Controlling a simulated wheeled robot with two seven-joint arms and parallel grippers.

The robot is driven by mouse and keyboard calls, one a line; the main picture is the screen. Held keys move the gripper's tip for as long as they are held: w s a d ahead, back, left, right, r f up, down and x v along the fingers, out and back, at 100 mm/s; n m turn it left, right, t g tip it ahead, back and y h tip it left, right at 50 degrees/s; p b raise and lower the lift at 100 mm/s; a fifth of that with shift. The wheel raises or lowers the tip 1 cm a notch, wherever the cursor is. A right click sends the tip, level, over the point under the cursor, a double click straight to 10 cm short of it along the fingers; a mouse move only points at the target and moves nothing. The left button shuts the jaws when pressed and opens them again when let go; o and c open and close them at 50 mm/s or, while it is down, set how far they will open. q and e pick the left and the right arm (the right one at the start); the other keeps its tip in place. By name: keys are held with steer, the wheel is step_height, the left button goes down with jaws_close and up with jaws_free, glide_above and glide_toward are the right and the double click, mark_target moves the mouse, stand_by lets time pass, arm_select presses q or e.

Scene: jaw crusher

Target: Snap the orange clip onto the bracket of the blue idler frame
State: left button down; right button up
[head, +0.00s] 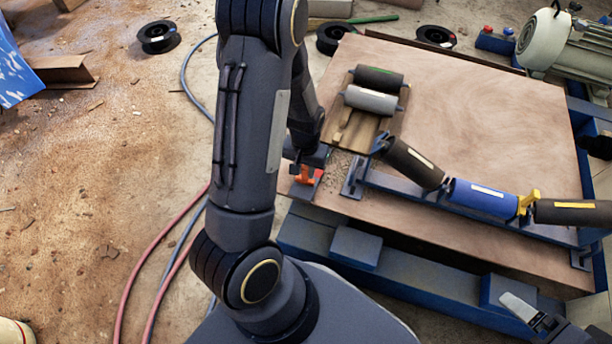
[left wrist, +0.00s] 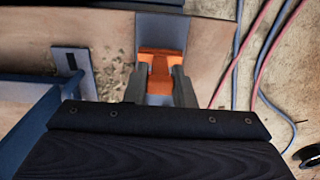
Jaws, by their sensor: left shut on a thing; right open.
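My left gripper (head: 303,170) is shut on the clip from above. In the left wrist view the clip (left wrist: 160,68) sits between the two grey fingers, over a blue-grey strip; I cannot tell whether it touches the strip. The blue idler frame (head: 450,203) lies on the board to the right. It carries dark rollers and a blue roller (head: 483,198). A bracket (head: 380,143) stands at its left end. My right gripper (head: 530,314) is open at the lower right, partly cut off.
A wooden tray (head: 344,133) with two loose rollers (head: 378,78) lies behind the frame's left end. A yellow piece (head: 528,202) stands beside the blue roller. A motor (head: 562,42) is at the back right. Hoses (head: 168,252) run along the floor at the left.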

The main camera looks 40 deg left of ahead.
arm_select(q)
steer(key=shift+r, duration=0.15)
steer(key=shift+r+p, duration=2.25)
steer(key=shift+r, duration=0.15)
